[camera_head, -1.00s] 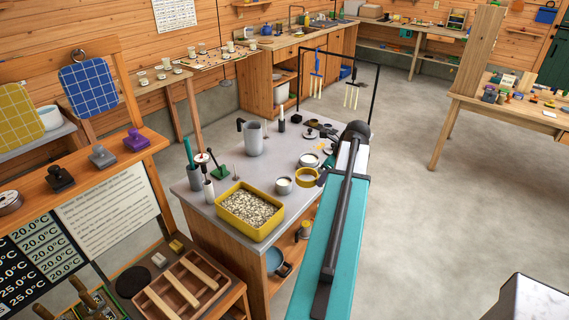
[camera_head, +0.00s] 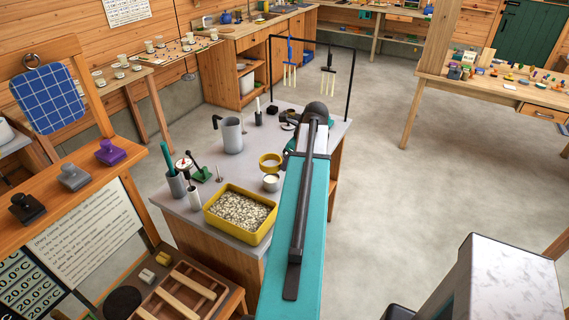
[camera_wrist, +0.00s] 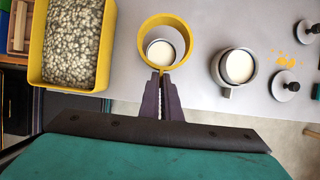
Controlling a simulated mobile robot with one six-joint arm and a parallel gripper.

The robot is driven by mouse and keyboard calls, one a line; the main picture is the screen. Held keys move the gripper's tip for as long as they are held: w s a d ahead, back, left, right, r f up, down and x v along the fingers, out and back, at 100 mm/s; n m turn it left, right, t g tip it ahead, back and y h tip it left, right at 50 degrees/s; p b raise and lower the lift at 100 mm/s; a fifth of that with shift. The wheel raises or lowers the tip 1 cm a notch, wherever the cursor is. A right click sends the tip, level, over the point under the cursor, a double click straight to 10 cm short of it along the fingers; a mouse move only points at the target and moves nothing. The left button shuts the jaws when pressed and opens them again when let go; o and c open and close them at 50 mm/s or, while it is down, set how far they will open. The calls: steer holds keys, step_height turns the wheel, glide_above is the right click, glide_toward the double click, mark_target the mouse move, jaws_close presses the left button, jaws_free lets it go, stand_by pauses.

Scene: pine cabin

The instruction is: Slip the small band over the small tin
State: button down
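The small band is a yellow ring (camera_wrist: 140,38), also in the head view (camera_head: 261,161). The small tin (camera_wrist: 160,52) is a grey round tin with a white top; it stands on the grey bench, also in the head view (camera_head: 271,184). My gripper (camera_wrist: 161,80) is shut on the near rim of the band and holds it level above the bench. In the wrist view the tin's top shows through the band's opening, toward its near-left side. The band looks higher than the tin and not around it. My arm hides the gripper's fingers in the head view.
A yellow tray of pale pebbles (camera_head: 209,205) stands left of the tin. A second, larger white-topped tin (camera_wrist: 238,66) stands to the right, with dark-knobbed discs (camera_wrist: 285,85) beyond it. A grey jug (camera_head: 231,135) stands farther back on the bench.

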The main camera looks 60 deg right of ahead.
steer(key=shift+p, duration=0.3)
steer(key=shift+f+b, duration=0.7)
steer(key=shift+f, duration=1.6)
steer(key=shift+p, duration=0.65)
steer(key=shift+f+b, duration=0.8)
steer(key=shift+f, duration=1.35)
steer(key=c, duration=1.6)
jaws_free()
steer(key=shift+r, duration=0.1)
